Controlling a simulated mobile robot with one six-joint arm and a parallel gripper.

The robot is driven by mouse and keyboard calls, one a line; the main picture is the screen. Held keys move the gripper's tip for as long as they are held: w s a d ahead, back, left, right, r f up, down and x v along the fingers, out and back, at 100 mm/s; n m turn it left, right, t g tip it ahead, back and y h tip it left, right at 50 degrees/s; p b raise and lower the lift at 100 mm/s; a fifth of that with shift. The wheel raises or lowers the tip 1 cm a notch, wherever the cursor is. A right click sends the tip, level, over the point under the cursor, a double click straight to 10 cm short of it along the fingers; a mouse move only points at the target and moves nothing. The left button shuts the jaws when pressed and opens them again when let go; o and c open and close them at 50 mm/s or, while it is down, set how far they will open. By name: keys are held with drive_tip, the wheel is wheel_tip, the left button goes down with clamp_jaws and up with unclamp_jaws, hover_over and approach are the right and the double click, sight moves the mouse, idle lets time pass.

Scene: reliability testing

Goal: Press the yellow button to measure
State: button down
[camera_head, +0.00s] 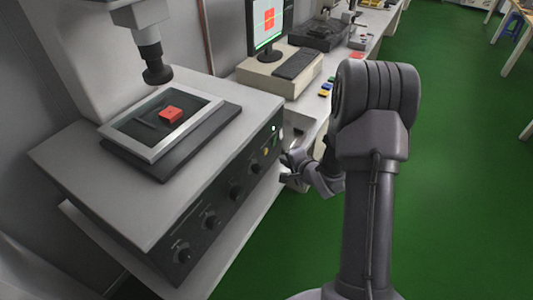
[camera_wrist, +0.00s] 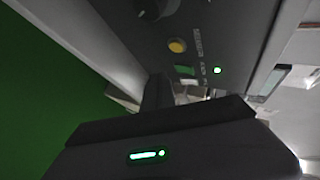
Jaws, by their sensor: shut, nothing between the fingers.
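The yellow button (camera_head: 265,152) sits on the dark front panel of the measuring machine (camera_head: 75,165), near the panel's far right end. In the wrist view the yellow button (camera_wrist: 177,46) shows at upper middle, clear of the gripper. My gripper (camera_head: 287,166) is beside that end of the panel, shut and empty, a little to the right of the button. In the wrist view my gripper's dark body (camera_wrist: 160,135) fills the lower part, and its fingers (camera_wrist: 158,92) point up toward the panel. I cannot tell the exact gap to the panel.
A red block (camera_head: 171,115) lies on the machine's framed glass stage under the lens (camera_head: 157,74). Several black knobs (camera_head: 211,222) line the panel; a green light (camera_head: 273,128) glows above the button. Green floor (camera_head: 450,150) is clear at right.

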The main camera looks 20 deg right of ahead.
drive_tip(key=shift+w+a, duration=0.5)
drive_tip(key=shift+w, duration=0.15)
drive_tip(key=shift+w+a, duration=0.45)
drive_tip(key=shift+w, duration=0.2)
drive_tip(key=shift+w+a+b, duration=0.1)
drive_tip(key=shift+b, duration=0.2)
idle(0.8)
drive_tip(key=shift+w+a, duration=0.2)
drive_tip(key=shift+w+a, duration=0.2)
drive_tip(key=shift+w, duration=0.1)
idle(0.7)
drive_tip(key=shift+s+d, duration=0.5)
drive_tip(key=shift+s, duration=0.15)
drive_tip(key=s+d, duration=0.1)
drive_tip(key=s, duration=0.1)
drive_tip(key=s+d, duration=0.2)
idle(0.5)
